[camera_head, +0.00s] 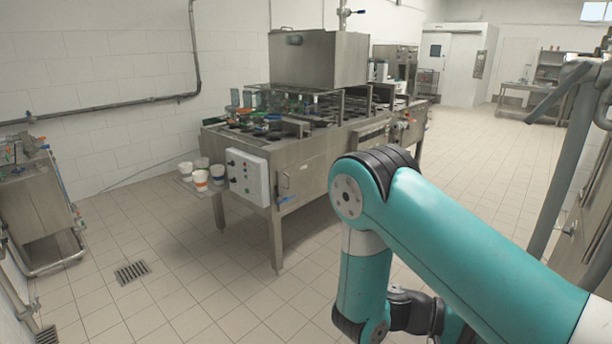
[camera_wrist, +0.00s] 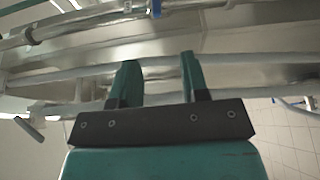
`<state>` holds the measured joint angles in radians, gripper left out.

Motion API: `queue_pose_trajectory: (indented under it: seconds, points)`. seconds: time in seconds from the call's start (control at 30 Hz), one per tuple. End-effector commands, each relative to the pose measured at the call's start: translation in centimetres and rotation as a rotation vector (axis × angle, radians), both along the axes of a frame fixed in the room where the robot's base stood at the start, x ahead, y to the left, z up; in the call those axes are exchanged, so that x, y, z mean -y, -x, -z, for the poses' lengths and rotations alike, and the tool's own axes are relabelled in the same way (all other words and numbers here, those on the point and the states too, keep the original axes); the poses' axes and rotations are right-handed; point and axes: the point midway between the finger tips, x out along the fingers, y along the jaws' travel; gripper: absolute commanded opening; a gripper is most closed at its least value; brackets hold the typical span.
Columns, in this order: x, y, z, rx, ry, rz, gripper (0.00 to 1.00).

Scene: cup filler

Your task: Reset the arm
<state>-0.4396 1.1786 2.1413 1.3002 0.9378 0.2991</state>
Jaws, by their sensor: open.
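My teal arm fills the right foreground of the head view, with its elbow raised and its lower links bent down near the bottom edge. The head view does not show my fingers. In the wrist view my gripper (camera_wrist: 158,75) shows two teal fingers standing apart on a dark mounting bar. Nothing is between the fingers. Beyond them are metal pipes (camera_wrist: 80,80) and a steel surface (camera_wrist: 245,30), and I cannot tell how far off they are.
A steel cup filling machine (camera_head: 310,150) stands in the middle, with a control box (camera_head: 248,177) at its near end. Several cups (camera_head: 201,179) sit on a small side shelf. A steel unit (camera_head: 38,200) stands at the left wall. Tiled floor (camera_head: 170,300) is clear in front.

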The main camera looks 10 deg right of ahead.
Motion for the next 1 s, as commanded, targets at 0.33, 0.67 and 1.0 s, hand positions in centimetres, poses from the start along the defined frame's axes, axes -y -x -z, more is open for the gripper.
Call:
queue_pose_trajectory:
  seconds: [0.33,0.67,1.0]
  points:
    - [-4.4,-1.1,-1.9,0.047,-0.733,-0.035,0.41]
    - [-14.9,0.8,-9.1,0.114,-1.528,-0.425,0.41]
    - [-22.1,6.3,-16.6,0.116,-1.935,-0.882,0.41]
